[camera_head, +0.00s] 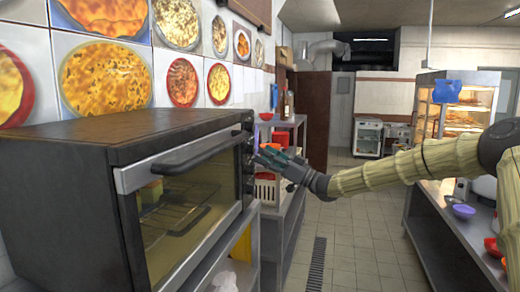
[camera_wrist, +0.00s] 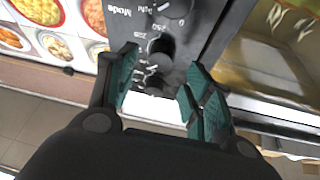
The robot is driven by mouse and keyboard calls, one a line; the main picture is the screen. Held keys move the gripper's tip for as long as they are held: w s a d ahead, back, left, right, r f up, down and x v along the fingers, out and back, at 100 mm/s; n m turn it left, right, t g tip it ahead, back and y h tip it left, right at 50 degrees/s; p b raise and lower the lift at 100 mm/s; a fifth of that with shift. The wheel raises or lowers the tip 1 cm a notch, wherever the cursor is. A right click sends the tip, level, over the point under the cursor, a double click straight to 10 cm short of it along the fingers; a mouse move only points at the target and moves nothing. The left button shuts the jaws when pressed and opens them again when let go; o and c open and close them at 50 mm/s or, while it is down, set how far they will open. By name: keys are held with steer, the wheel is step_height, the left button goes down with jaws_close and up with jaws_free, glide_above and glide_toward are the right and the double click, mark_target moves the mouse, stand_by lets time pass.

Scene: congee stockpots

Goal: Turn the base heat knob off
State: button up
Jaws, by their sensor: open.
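The black oven (camera_head: 120,160) stands at the left in the head view, with its glass door closed. A narrow control panel with several dark knobs runs along the door's right side; its lettering looks upside down in the wrist view. One knob (camera_wrist: 160,48) lies between my fingers in the wrist view, and another knob (camera_wrist: 176,8) is at the top edge. I cannot tell from the lettering which is the base heat knob. My gripper (camera_wrist: 162,62) is open in front of the panel, fingers either side of the knob. In the head view my gripper (camera_head: 270,158) partly hides the panel; contact is unclear.
A metal shelf (camera_head: 284,205) with a red-and-white basket stands just beyond the oven. A counter (camera_head: 440,235) with bowls runs along the right. The tiled floor (camera_head: 350,225) between is clear. Food pictures cover the wall behind the oven.

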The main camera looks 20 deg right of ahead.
mark_target(251, 150)
steer(key=shift+p+x, duration=0.35)
steer(key=shift+x, duration=1.15)
steer(key=c, duration=1)
